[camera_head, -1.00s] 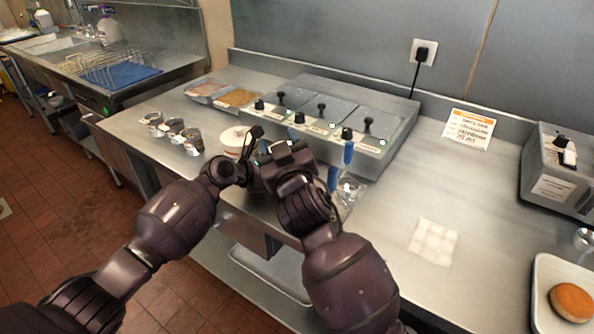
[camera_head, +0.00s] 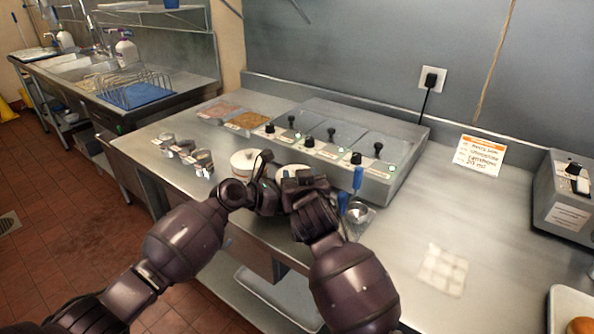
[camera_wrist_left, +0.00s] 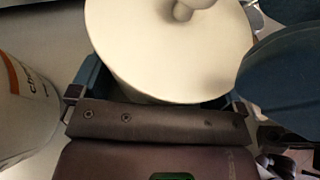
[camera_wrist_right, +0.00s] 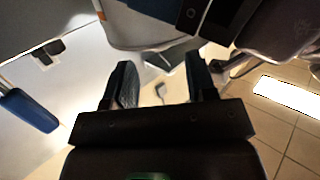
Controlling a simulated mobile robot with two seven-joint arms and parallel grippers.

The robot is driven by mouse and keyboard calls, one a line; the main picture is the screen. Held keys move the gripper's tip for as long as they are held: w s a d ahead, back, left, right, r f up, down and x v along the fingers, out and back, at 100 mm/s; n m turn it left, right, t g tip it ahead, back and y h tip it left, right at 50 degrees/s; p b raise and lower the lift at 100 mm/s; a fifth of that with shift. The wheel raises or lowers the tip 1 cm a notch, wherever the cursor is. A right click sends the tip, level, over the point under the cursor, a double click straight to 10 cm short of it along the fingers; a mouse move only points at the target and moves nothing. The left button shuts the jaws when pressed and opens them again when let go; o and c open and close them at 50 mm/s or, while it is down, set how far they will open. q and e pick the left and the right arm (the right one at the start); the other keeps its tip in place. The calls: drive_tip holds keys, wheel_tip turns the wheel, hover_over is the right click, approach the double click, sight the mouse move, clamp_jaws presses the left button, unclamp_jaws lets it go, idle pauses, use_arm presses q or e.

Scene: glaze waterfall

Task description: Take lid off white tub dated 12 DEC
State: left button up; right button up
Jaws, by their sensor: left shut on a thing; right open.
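A white round tub with a pale lid (camera_head: 243,160) stands on the steel counter just behind my left gripper. A second white round top (camera_head: 292,169) shows to its right, partly hidden by my grippers. In the left wrist view a cream lid with a knob (camera_wrist_left: 165,50) fills the middle; my left gripper (camera_wrist_left: 165,90) is shut around the vessel under it. Another tub with an orange-edged label (camera_wrist_left: 22,100) stands left of it. My right gripper (camera_wrist_right: 162,85) is open and empty, below a white tub with an orange stripe (camera_wrist_right: 150,30). No date is readable.
A topping station with black knobs (camera_head: 340,150) stands behind. Small metal cups (camera_head: 185,150) sit at left. A blue-handled tool (camera_head: 357,180) and clear container (camera_head: 357,215) are close by on the right.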

drive_tip(key=shift+x, duration=2.1)
clamp_jaws()
drive_tip(key=shift+r, duration=0.1)
drive_tip(key=shift+r, duration=0.65)
drive_tip(key=shift+r, duration=0.4)
drive_tip(key=shift+r, duration=0.1)
